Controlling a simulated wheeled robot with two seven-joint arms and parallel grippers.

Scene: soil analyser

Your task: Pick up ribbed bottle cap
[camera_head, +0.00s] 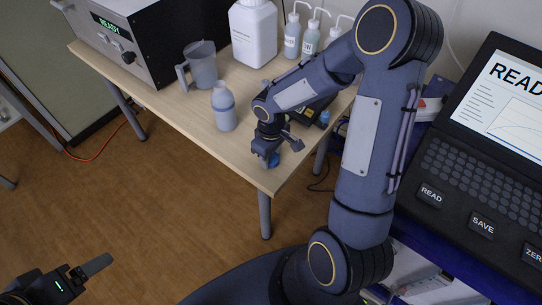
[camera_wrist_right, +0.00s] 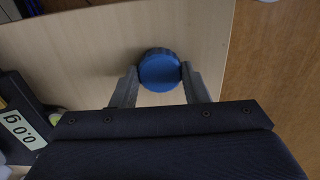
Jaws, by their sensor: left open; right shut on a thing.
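The ribbed bottle cap (camera_wrist_right: 160,71) is blue and round. In the right wrist view it sits between the two fingers of my right gripper (camera_wrist_right: 160,82), which touch it on both sides. In the head view the cap (camera_head: 273,160) shows as a small blue patch under my right gripper (camera_head: 270,156), near the front corner of the wooden table (camera_head: 185,118). I cannot tell whether the cap still touches the table. My left gripper (camera_head: 88,270) is at the lower left, open, away from the table and partly out of frame.
A bottle with bluish liquid (camera_head: 223,108), a clear jug (camera_head: 201,66), a white canister (camera_head: 253,35) and several wash bottles (camera_head: 310,40) stand on the table. A black analyser box (camera_head: 150,35) is at the back left. A keypad instrument (camera_head: 470,170) is at right.

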